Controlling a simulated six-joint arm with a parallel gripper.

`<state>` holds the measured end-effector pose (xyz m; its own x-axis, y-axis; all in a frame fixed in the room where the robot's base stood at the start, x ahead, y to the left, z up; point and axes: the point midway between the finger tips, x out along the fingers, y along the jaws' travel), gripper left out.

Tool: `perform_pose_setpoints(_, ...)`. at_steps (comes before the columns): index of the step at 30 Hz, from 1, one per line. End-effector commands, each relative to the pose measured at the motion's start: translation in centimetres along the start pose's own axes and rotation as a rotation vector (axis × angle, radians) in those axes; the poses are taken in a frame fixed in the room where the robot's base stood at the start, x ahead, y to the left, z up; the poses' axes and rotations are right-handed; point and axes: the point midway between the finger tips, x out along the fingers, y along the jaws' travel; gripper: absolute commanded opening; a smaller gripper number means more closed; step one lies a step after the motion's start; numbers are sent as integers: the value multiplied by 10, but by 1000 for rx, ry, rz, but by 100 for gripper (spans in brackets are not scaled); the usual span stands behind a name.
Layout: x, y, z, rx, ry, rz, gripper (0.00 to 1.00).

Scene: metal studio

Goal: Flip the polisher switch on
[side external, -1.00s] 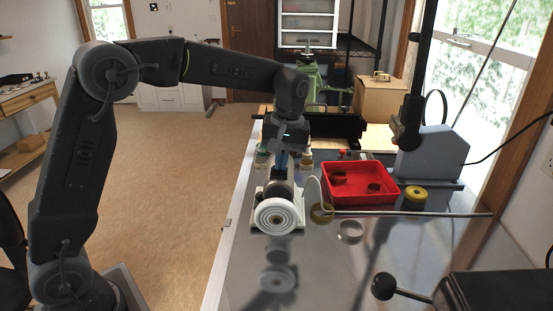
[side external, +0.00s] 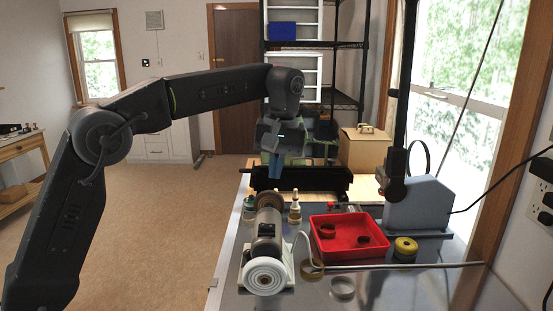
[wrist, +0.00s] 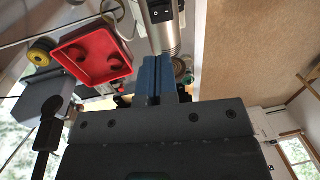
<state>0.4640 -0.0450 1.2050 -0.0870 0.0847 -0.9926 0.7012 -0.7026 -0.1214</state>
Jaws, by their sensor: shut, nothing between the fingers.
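The polisher (side external: 267,232) is a grey motor with a white stepped wheel (side external: 268,276) at its near end and a brownish wheel at its far end. It stands on a pale base on the metal bench. In the wrist view its silver body (wrist: 163,38) is at top centre and carries a black rocker switch (wrist: 160,14) with small white marks; which way the rocker sits is too small to tell. My gripper (side external: 275,178) points down above and behind the polisher, apart from it. Its blue fingers (wrist: 158,60) are shut together and empty. The switch is not discernible in the side view.
A red tray (side external: 352,251) with dark rings lies right of the polisher, beside a yellow roll (side external: 405,247). Small bottles (side external: 295,212) stand near the polisher's far end. A grey stand with a tall black post is at right. A cardboard box (side external: 364,147) is behind.

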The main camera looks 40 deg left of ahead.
Motion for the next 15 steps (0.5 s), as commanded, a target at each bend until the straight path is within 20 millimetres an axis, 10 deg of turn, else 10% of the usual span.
perform_pose_setpoints(15, -21, 0, 0, 1, 0, -1, 0)
